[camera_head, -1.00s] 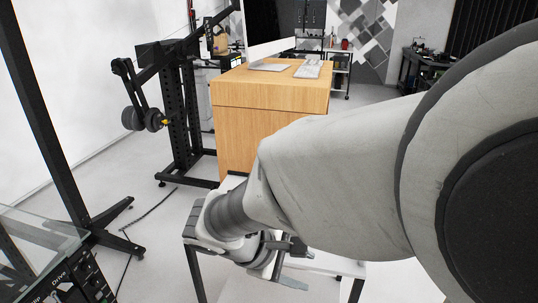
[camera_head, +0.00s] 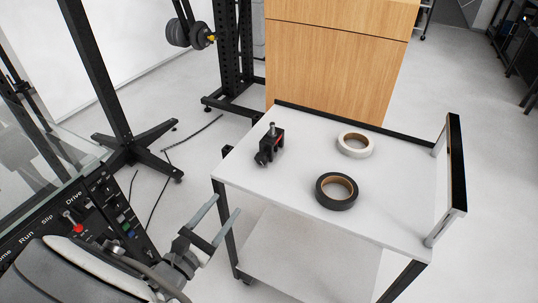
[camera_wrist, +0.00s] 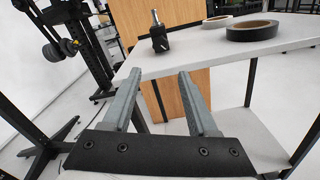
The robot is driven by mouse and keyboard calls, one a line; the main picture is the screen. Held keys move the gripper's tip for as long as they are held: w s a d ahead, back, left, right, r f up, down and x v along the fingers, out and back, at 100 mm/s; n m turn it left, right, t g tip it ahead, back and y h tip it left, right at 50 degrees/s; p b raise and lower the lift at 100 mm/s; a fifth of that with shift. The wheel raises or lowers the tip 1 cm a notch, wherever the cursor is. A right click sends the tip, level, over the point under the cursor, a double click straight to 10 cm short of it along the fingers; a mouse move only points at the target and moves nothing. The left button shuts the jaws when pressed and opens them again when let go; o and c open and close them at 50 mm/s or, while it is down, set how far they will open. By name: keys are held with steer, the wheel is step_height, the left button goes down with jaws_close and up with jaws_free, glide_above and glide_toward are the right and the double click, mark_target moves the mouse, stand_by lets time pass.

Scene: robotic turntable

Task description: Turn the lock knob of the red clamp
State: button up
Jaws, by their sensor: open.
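The clamp also shows in the wrist view (camera_wrist: 159,41), beyond the cart's near edge. My gripper (camera_head: 227,204) is open and empty, in front of the cart's left corner and apart from the clamp. Its two grey fingers also show in the wrist view (camera_wrist: 160,76).
A white tape roll (camera_head: 355,144) and a black tape roll (camera_head: 337,191) lie right of the clamp. The cart has a raised black handle (camera_head: 455,165) at right. A control panel (camera_head: 100,225) stands at left; a wooden cabinet (camera_head: 330,70) is behind.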

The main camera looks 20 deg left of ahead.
mark_target(260, 161)
steer(key=w+b, duration=0.1)
steer(key=w, duration=0.4)
steer(key=w+d+b, duration=0.1)
steer(key=w, duration=0.5)
steer(key=w+b, duration=0.1)
steer(key=w, duration=0.5)
steer(key=shift+w+d+b, duration=0.1)
steer(key=shift+d+b, duration=0.15)
steer(key=shift+b, duration=0.05)
jaws_close()
